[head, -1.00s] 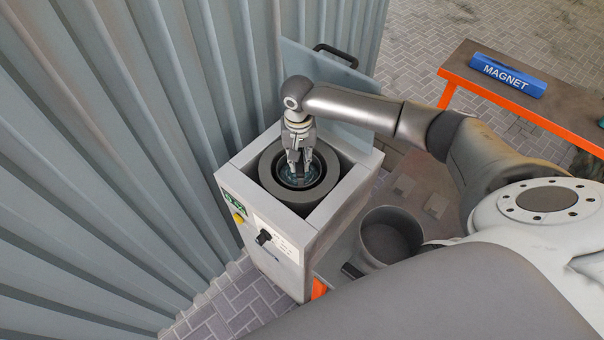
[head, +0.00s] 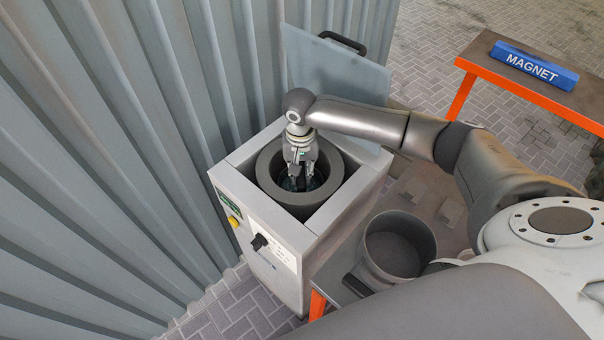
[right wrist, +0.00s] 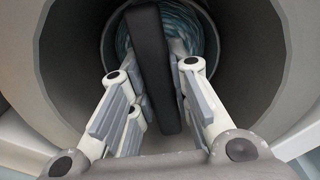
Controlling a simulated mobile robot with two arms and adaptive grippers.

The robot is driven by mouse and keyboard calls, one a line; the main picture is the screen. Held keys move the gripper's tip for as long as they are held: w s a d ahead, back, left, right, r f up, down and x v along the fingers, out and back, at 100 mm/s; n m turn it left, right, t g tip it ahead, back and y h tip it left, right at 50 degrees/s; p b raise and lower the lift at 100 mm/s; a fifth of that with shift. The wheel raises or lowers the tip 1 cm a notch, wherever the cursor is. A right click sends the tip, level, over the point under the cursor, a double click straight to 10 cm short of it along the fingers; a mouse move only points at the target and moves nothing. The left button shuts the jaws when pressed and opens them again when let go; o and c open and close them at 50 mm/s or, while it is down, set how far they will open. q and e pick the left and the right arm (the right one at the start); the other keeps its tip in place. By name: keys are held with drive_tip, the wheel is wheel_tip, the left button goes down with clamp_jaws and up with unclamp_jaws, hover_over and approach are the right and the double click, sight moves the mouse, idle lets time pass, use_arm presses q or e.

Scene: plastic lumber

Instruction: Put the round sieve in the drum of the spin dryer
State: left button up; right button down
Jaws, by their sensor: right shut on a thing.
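The spin dryer (head: 232,188) is a grey box with its lid (head: 330,72) tilted up behind it. Its round drum (head: 348,163) has a thick dark grey rim and is open at the top. My right gripper (head: 301,178) points down inside the drum. In the right wrist view its fingers are shut on a dark flat bar (right wrist: 156,65), apparently the round sieve's handle. The bar runs down to a dark-rimmed circle with teal flakes (right wrist: 182,22). I cannot tell whether that circle is the sieve or the drum's bottom. My left gripper is not in view.
A grey round pot (head: 408,222) with a side stub stands right of the dryer on a low orange-legged surface. A blue magnet bar (head: 535,65) lies on a dark bench (head: 500,72) at upper right. A corrugated wall (head: 100,170) stands close left.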

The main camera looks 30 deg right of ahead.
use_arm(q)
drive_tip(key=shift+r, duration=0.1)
use_arm(e)
drive_tip(key=shift+a+r, duration=0.1)
drive_tip(key=shift+a, duration=0.05)
drive_tip(key=c, duration=1.3)
unclamp_jaws()
drive_tip(key=shift+c, duration=0.2)
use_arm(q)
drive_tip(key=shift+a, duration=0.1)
